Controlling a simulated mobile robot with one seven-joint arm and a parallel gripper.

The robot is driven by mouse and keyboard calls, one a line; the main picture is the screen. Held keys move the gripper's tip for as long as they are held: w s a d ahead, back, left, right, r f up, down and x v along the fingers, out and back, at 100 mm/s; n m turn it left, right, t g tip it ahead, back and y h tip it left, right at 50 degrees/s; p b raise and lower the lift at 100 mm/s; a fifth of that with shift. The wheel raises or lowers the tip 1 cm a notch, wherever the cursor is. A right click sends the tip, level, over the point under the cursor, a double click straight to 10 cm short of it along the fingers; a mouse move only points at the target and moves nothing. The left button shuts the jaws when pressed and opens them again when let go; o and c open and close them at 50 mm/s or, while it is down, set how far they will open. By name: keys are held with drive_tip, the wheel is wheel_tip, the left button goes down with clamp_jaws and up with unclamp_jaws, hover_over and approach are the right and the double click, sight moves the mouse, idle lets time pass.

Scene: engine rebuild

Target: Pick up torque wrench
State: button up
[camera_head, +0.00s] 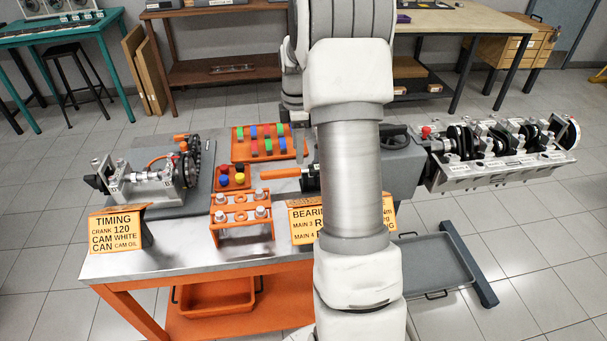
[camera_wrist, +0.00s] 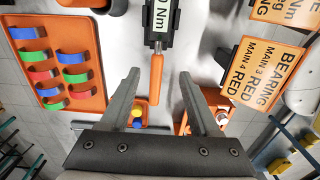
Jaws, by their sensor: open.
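The torque wrench has an orange handle (camera_wrist: 156,82) and a black body with a "Nm" display (camera_wrist: 161,20). It lies on the metal bench, and the far end of the body is cut off in the wrist view. In the head view its orange handle (camera_head: 281,173) points left, and my arm hides its right part. My gripper (camera_wrist: 158,73) is open, with its fingers on either side of the handle in the picture. The gap in height to the handle is hard to tell.
An orange tray (camera_head: 263,143) of coloured bearing shells lies behind the wrench, with a small bin (camera_head: 233,178) of coloured caps at left. An orange bolt rack (camera_head: 242,215) and a bearing sign (camera_head: 302,226) stand in front. The engine block (camera_head: 500,175) is at right.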

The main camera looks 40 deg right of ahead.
sight(297, 168)
drive_tip(key=f+b, duration=0.1)
drive_tip(key=f, duration=0.7)
drive_tip(key=shift+w+f, duration=0.2)
clamp_jaws()
drive_tip(key=shift+r, duration=0.1)
idle(1.1)
